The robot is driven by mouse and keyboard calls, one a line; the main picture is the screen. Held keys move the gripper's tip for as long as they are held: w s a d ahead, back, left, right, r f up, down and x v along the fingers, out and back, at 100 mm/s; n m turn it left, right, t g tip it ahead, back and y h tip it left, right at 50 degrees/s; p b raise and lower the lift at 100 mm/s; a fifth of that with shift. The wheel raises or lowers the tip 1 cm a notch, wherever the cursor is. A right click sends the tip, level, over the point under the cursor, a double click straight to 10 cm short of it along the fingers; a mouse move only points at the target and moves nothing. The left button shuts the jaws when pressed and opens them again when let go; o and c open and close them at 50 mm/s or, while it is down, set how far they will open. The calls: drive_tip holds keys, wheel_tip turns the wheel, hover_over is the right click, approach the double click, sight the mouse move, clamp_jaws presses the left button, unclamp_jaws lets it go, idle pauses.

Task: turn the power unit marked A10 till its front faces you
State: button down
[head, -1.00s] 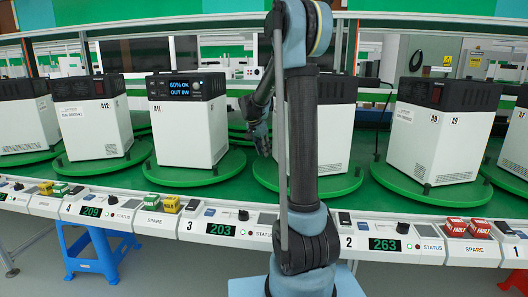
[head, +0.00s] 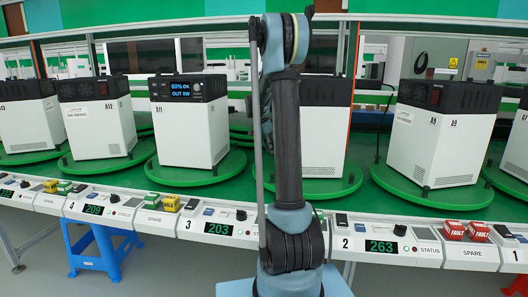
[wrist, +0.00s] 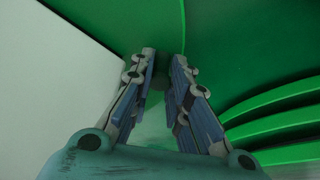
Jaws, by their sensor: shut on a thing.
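A white power unit with a black top (head: 325,130) stands on a round green turntable (head: 338,188) at station 2, partly behind my arm. Its mark cannot be read and no display shows on its visible side. The neighbours are marked A11 and A9. In the head view my gripper is hidden behind my arm. In the wrist view my gripper (wrist: 166,90) has its fingers on either side of a small round grey thing, perhaps a peg (wrist: 178,93), over a green surface. A pale unit wall (wrist: 50,90) is close on the left.
The A11 unit (head: 190,130) stands to the left with its lit display toward me. The A9 unit (head: 440,140) stands to the right. A sloped control rail (head: 270,238) runs along the front. Green curved edges (wrist: 275,125) lie right of my fingers.

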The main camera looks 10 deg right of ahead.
drive_tip(key=shift+w, duration=0.15)
drive_tip(key=c, duration=1.8)
unclamp_jaws()
drive_tip(key=shift+r, duration=0.1)
drive_tip(key=v, duration=1.1)
drive_tip(key=shift+a+r, duration=0.2)
drive_tip(key=shift+r, duration=0.1)
